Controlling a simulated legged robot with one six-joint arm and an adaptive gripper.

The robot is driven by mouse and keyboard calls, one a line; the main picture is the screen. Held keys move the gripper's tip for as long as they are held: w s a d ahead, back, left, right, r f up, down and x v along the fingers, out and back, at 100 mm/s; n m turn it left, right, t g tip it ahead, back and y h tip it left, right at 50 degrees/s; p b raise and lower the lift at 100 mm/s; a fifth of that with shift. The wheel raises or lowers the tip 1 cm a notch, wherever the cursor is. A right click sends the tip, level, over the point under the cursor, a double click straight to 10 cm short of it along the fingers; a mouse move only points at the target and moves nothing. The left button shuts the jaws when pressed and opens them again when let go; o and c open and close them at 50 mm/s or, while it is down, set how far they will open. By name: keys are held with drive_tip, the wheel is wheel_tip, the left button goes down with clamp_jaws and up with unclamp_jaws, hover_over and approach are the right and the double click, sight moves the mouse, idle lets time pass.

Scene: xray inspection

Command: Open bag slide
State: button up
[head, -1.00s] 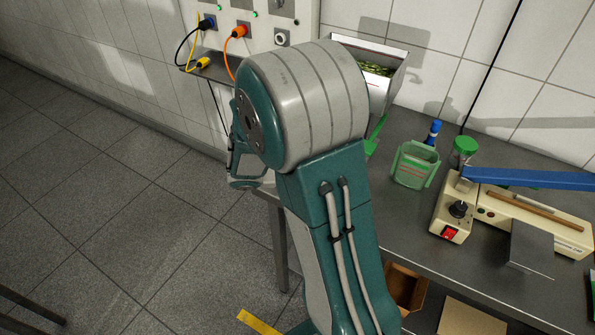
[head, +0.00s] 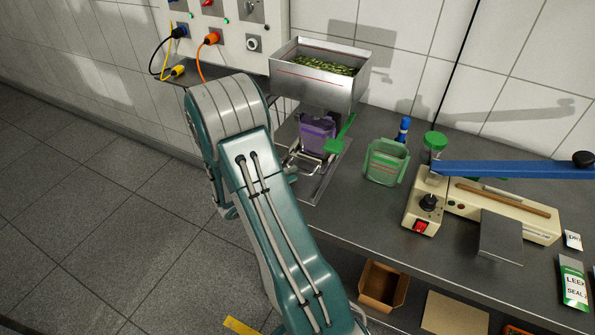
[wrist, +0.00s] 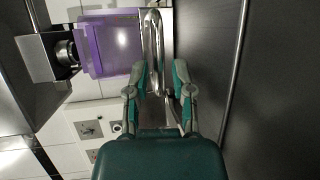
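A purple translucent part (head: 317,137) sits beneath the metal hopper (head: 318,82), with a bright metal bracket at its lower front. In the wrist view the purple part (wrist: 112,42) is at the upper left, beside a looped metal handle (wrist: 154,45). My gripper (wrist: 162,76) is open, its two teal-tipped fingers apart. The handle loop lies ahead of and between the fingertips; I cannot tell if they touch it. In the head view my arm hides most of the gripper. A green lever (head: 342,138) slants beside the purple part.
The hopper holds green pieces. To its right on the metal table (head: 345,215) stand a green container (head: 385,162), a blue-capped bottle (head: 403,130) and a heat sealer (head: 500,208) with a blue arm. A control panel (head: 230,30) with cables is on the wall.

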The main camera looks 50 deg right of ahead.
drive_tip(key=shift+x, duration=1.4)
clamp_jaws()
drive_tip(key=shift+a, duration=0.1)
drive_tip(key=s+a, duration=0.3)
drive_tip(key=a, duration=0.9)
drive_tip(key=shift+s+a, duration=0.25)
drive_tip(key=shift+s, duration=0.15)
unclamp_jaws()
